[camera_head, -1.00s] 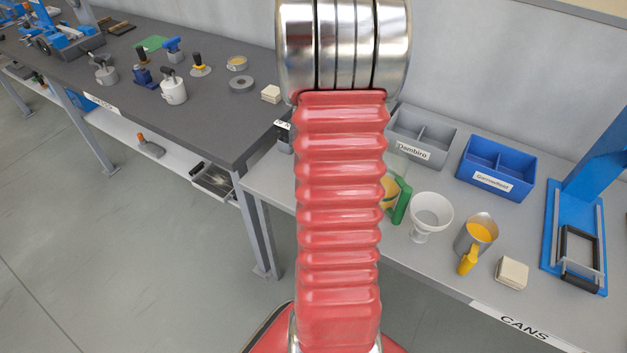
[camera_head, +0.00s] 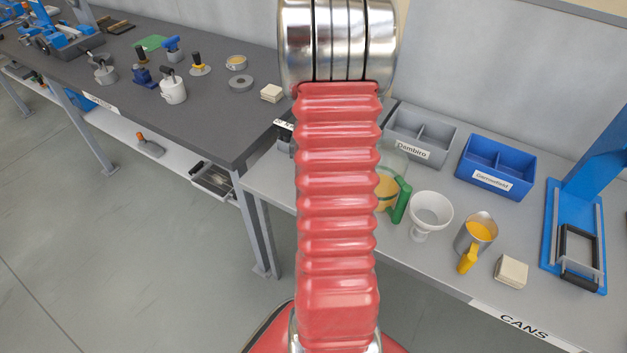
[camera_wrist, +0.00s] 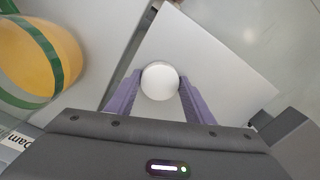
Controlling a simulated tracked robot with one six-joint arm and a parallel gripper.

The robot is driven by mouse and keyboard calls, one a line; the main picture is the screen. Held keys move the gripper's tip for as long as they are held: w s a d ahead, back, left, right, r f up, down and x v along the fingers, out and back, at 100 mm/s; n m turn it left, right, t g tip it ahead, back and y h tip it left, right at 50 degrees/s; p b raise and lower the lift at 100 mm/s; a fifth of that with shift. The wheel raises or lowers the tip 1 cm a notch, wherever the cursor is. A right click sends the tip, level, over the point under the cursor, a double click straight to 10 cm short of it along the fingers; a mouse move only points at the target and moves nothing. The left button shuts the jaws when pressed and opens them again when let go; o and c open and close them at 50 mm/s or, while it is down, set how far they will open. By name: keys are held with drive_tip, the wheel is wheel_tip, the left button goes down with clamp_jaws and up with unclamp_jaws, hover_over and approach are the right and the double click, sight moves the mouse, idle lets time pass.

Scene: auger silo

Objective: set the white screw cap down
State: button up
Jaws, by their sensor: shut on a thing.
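The white screw cap (camera_wrist: 160,81) shows round and pale in the wrist view, between the two purple fingers of my gripper (camera_wrist: 160,88). My gripper is shut on it, with one finger touching each side. A light grey surface lies below the cap; I cannot tell whether the cap touches it. In the head view my red arm hides the gripper and the cap.
A jug with yellow contents and a green handle (camera_head: 400,203) stands close by, also in the wrist view (camera_wrist: 35,60). A white funnel (camera_head: 431,212), a metal jug (camera_head: 474,235), a grey bin (camera_head: 421,150) and a blue bin (camera_head: 497,166) share the bench.

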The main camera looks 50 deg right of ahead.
drive_tip(key=shift+f, duration=0.2)
drive_tip(key=o, duration=1.4)
wheel_tip(320, 180, up, 13)
drive_tip(key=shift+r, duration=0.1)
idle(0.4)
